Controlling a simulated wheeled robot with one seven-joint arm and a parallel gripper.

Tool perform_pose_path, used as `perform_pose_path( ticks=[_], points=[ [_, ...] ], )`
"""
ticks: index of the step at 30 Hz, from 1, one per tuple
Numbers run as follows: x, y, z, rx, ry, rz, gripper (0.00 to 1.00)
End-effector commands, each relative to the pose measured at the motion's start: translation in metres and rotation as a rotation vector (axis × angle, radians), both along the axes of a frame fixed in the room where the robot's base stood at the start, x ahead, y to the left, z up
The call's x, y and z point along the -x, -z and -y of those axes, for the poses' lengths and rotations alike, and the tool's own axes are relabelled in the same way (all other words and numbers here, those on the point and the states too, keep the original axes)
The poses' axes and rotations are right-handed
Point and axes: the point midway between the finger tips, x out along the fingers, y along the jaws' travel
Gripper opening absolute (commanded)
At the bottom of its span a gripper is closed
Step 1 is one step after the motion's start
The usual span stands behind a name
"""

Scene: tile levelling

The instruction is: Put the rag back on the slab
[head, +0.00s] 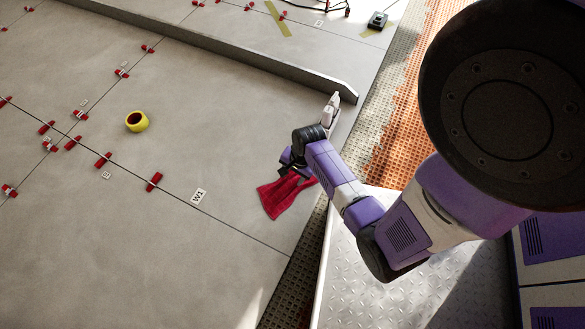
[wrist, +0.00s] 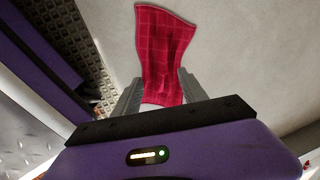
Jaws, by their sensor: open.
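The red checked rag (head: 283,196) lies on the grey tile slab (head: 190,255), close to the slab's right edge, in the head view. In the wrist view the rag (wrist: 166,55) lies flat on the pale surface with a few soft folds. Its near end is between the two grey fingers of my gripper (wrist: 160,88). The fingers are apart, one on each side of the rag. In the head view my gripper (head: 292,165) is at the rag's upper end, and the arm hides part of it. I cannot tell whether the fingers touch the cloth.
A long grey straightedge (head: 230,50) lies across the slab behind my gripper. A yellow tape roll (head: 137,122) and several red levelling clips (head: 154,181) stand on the slab at the left. A label W1 (head: 199,196) lies left of the rag. Bare tile surrounds the rag's left side.

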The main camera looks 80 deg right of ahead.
Motion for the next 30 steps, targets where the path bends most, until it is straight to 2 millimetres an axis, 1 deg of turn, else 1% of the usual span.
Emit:
perform_pose_path(
  ticks=[1,2,5,8,11,14,15,17,18,20,21,23,24,27,30],
  points=[
    [0.005,0.001,-0.02,0.063,-0.095,0.016,0.5],
    [0.006,-0.001,-0.029,0.107,-0.152,0.031,0.5],
    [0.009,-0.016,-0.055,0.25,-0.342,0.084,0.5],
    [0.013,-0.04,-0.082,0.39,-0.531,0.146,0.5],
    [0.016,-0.074,-0.108,0.531,-0.714,0.217,0.5],
    [0.021,-0.117,-0.135,0.671,-0.89,0.297,0.5],
    [0.023,-0.136,-0.146,0.726,-0.956,0.331,0.5],
    [0.026,-0.168,-0.162,0.811,-1.052,0.385,0.5],
    [0.029,-0.19,-0.172,0.868,-1.113,0.423,0.5],
    [0.033,-0.225,-0.188,0.952,-1.197,0.482,0.5],
    [0.035,-0.249,-0.197,1.007,-1.247,0.522,0.5],
    [0.039,-0.283,-0.209,1.088,-1.312,0.577,0.5],
    [0.041,-0.304,-0.216,1.135,-1.347,0.612,0.5],
    [0.046,-0.348,-0.23,1.234,-1.409,0.683,0.5],
    [0.048,-0.376,-0.238,1.298,-1.443,0.727,0.5]
  ],
)
